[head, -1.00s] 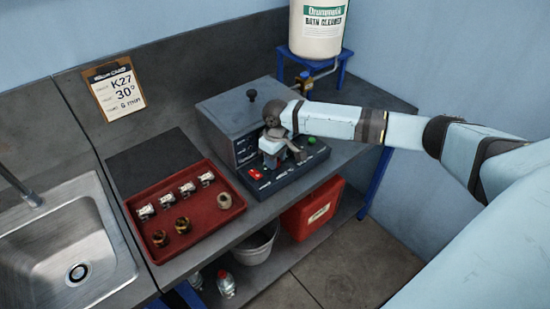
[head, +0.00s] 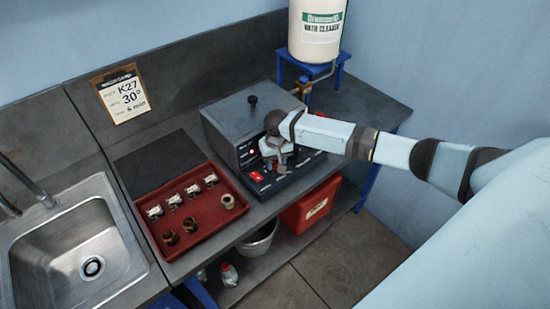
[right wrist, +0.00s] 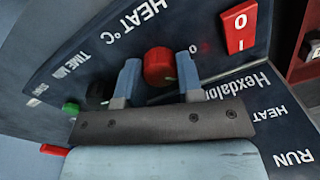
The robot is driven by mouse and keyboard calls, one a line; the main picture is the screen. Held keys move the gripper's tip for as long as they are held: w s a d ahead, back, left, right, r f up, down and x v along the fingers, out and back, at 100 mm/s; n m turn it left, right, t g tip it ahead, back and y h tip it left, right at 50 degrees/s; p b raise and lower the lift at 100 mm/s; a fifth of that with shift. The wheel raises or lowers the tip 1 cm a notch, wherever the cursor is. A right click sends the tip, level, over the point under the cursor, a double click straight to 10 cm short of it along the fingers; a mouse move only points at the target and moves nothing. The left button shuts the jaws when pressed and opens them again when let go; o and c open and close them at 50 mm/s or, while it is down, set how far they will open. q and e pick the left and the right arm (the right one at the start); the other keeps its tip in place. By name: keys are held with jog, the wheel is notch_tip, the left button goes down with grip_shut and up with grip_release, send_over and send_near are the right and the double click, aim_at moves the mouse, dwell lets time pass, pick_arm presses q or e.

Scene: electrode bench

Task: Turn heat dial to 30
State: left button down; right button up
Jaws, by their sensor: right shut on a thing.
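The bath unit (head: 222,122) is a dark grey box with a lidded top and a sloping control panel in front. My right gripper (head: 279,162) is at that panel and hides much of it. In the right wrist view, the gripper (right wrist: 158,78) has its two fingers on either side of a red round dial (right wrist: 158,66), shut on it. The lettering "HEAT °C" (right wrist: 138,24) is printed close to this dial. The dial's pointer and scale setting cannot be read. My left gripper is not in view.
A red 0/I switch (right wrist: 237,30) and a green button (right wrist: 71,108) are on the panel. A clipboard (head: 121,94) reads K27, 30° and 6 min. A red tray (head: 205,216) with metal parts lies left of the unit, beside a sink (head: 60,240). A cleaner tank (head: 317,30) stands behind.

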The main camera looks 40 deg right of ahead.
aim_at(277, 162)
jog(key=shift+m, duration=0.4)
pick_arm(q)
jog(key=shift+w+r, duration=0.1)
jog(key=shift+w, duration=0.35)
pick_arm(e)
jog(key=shift+m, duration=0.3)
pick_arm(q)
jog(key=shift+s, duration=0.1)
pick_arm(e)
jog(key=o, duration=0.9)
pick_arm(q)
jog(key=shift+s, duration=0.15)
pick_arm(e)
jog(key=shift+r, duration=0.6)
pick_arm(q)
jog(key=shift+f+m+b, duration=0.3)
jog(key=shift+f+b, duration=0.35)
jog(key=shift+b, duration=0.35)
pick_arm(e)
jog(key=r, duration=1.2)
jog(key=shift+s+d+r, duration=0.1)
jog(key=shift+d+r, duration=0.2)
jog(key=shift+r, duration=0.05)
